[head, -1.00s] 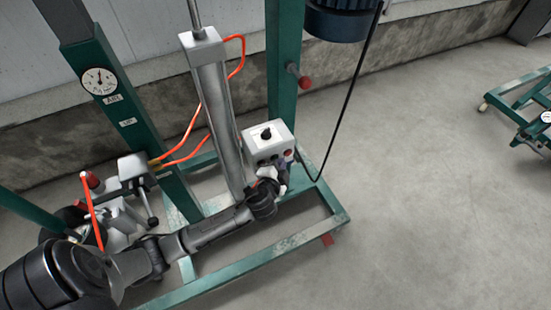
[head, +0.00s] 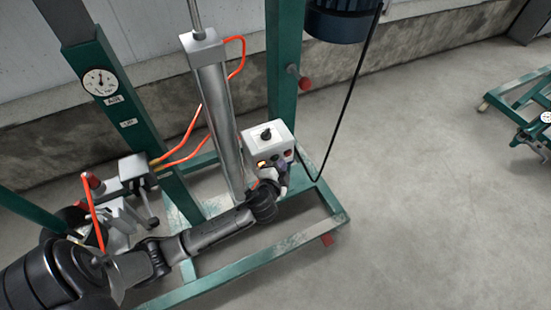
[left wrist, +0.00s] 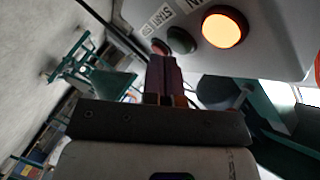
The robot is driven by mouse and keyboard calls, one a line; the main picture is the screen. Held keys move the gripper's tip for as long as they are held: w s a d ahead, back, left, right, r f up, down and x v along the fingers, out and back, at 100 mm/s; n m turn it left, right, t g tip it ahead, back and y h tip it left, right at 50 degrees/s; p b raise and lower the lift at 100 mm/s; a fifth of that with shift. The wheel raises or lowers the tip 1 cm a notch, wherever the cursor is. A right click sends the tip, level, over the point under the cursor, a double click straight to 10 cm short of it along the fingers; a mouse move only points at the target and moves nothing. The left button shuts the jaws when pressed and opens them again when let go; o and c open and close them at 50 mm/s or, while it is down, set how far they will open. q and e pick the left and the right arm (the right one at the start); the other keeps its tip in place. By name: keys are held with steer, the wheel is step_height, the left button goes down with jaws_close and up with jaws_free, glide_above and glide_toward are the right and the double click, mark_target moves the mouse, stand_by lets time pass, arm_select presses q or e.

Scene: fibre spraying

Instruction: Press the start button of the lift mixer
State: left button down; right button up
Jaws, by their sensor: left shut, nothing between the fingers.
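The lift mixer's white control box (head: 270,140) is fixed to the green frame in the head view, with a black knob on top.
A green post (head: 285,75) with a red knob (head: 304,83) and a blue motor (head: 336,20) with a hanging black cable stand behind. A steel cylinder (head: 218,125) and orange hoses are left of the box. Open concrete floor (head: 430,200) lies to the right.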

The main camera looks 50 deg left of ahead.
arm_select(q)
steer(key=shift+s+d, duration=0.15)
steer(key=shift+d, duration=0.3)
steer(key=shift+s+d+p, duration=0.1)
steer(key=shift+s+d, duration=0.15)
steer(key=shift+d, duration=0.55)
steer(key=shift+s+d+p, duration=0.15)
steer(key=shift+s+d, duration=0.15)
steer(key=shift+d, duration=0.45)
steer(key=shift+s+d+p, duration=0.1)
steer(key=shift+s+d, duration=0.15)
steer(key=shift+d, duration=0.55)
